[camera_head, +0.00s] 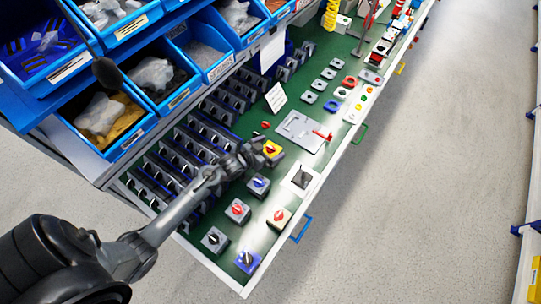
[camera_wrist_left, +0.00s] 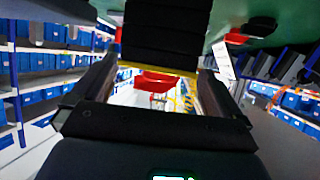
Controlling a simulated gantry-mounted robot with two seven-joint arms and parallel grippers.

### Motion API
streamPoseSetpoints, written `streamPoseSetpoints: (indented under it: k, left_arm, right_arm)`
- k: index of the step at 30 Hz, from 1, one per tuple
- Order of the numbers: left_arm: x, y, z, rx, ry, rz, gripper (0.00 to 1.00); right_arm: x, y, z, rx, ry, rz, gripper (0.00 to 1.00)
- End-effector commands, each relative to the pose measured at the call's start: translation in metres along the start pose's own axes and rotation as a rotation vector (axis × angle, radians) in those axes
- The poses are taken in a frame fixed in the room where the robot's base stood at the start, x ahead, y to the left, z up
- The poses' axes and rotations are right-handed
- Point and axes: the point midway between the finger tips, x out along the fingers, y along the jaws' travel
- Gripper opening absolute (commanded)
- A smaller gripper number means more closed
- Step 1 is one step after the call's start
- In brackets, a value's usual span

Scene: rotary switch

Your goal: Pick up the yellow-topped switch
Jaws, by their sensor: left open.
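The yellow-topped switch (camera_head: 272,149) stands on the green board, with a yellow plate and a red knob on top. My left gripper (camera_head: 256,152) reaches in from the left, low beside it, and partly covers its left side. In the left wrist view, which looks upside down, the dark ribbed body, yellow plate edge and red knob of the switch (camera_wrist_left: 160,79) show between the two fingers of the left gripper (camera_wrist_left: 155,88). The fingers are open, one to each side; I cannot tell if either touches. My right gripper is not in view.
Other switches stand close by: a blue-knobbed one (camera_head: 258,185), a red-knobbed one (camera_head: 238,211) and a black-knobbed one on a white plate (camera_head: 301,178). A grey plate (camera_head: 302,131) lies to the right. Blue bins (camera_head: 110,120) rise at upper left.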

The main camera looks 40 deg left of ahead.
Motion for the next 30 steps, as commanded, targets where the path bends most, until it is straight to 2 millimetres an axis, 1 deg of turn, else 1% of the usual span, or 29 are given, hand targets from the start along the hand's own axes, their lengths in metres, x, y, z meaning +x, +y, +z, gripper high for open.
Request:
streamPoseSetpoints:
  k: [1,3,6,14,15,17,27,30]
  left_arm:
    - [0.008,0.0,0.001,-0.001,0.0,0.0,1.0]
    - [0.015,0.0,0.001,0.0,0.0,0.0,1.0]
    - [0.022,0.0,0.001,0.0,0.0,0.0,1.0]
    - [0.024,0.0,0.001,0.0,0.0,0.0,1.0]
    - [0.024,0.0,0.001,0.001,0.0,0.0,0.98]
    - [0.024,0.0,0.001,0.0,0.0,0.0,0.89]
    - [0.024,0.0,0.001,0.001,0.0,0.0,0.37]
    - [0.024,0.0,0.0,0.001,0.001,0.0,0.36]
  right_arm:
    - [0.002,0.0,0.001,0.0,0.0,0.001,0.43]
    - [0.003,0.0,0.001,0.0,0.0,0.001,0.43]
    - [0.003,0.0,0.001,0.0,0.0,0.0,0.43]
    - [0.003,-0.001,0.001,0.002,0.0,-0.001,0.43]
    - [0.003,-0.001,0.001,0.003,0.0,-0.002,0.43]
    - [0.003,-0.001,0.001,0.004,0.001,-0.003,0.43]
    - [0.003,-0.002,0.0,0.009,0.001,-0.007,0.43]
    - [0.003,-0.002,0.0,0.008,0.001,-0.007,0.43]
